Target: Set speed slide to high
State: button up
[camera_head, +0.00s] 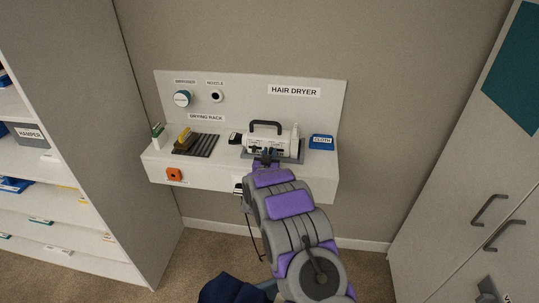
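The hair dryer (285,139) is a white body with a black handle on top. It rests on a grey tray on the white wall shelf, below the "HAIR DRYER" label (294,91). Small dark marks or controls show on its front, but the speed slide and its setting are too small to make out. My gripper (267,154) is at the dryer's front, close to its lower left part. I cannot tell whether it touches. Its fingers are dark and small, and their opening is not clear. My purple and grey arm reaches up from below and hides part of the shelf front.
A ribbed drying rack (204,146), a blue cloth box (321,142), a round diffuser (182,98) and a nozzle (216,96) are around the dryer. An orange socket (174,174) is on the shelf front. Shelving stands left, a cabinet (470,190) right.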

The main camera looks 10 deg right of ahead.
aim_at(282, 148)
grip_shut()
dwell(0.3)
jog(key=shift+s+d, duration=0.25)
jog(key=shift+d, duration=0.45)
jog(key=shift+s+d, duration=0.25)
jog(key=shift+d, duration=0.45)
jog(key=shift+s+d, duration=0.25)
jog(key=shift+d, duration=0.45)
jog(key=shift+o, duration=1.7)
grip_release()
